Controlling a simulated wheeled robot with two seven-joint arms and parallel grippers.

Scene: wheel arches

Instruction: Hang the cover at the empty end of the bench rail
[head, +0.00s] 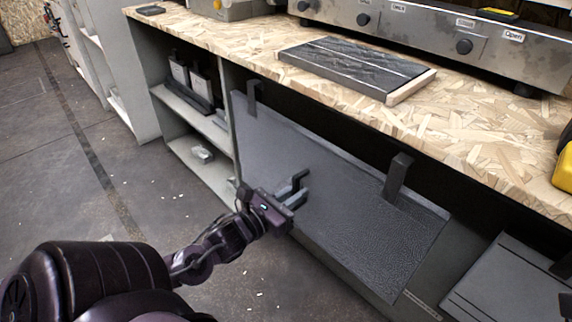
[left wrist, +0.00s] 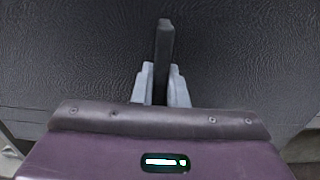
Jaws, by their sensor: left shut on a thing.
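The cover (head: 335,215) is a flat dark grey textured panel in front of the open bench bay. It is tilted in the head view, and dark hooks stand up from its top edge, a left hook (head: 252,97) and a right hook (head: 397,178). My left gripper (head: 298,188) is at the cover's face, shut on its dark upright grip (left wrist: 163,50), which shows between the fingers in the left wrist view. The bench rail is not clearly visible, so I cannot tell whether the hooks rest on it. My right gripper is out of view.
The bench top (head: 475,145) is chipboard and carries a dark slab (head: 355,66). Another grey panel (head: 510,285) is at the lower right. Shelves (head: 195,118) with dark items are left of the cover. A yellow object (head: 564,165) is at the right edge.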

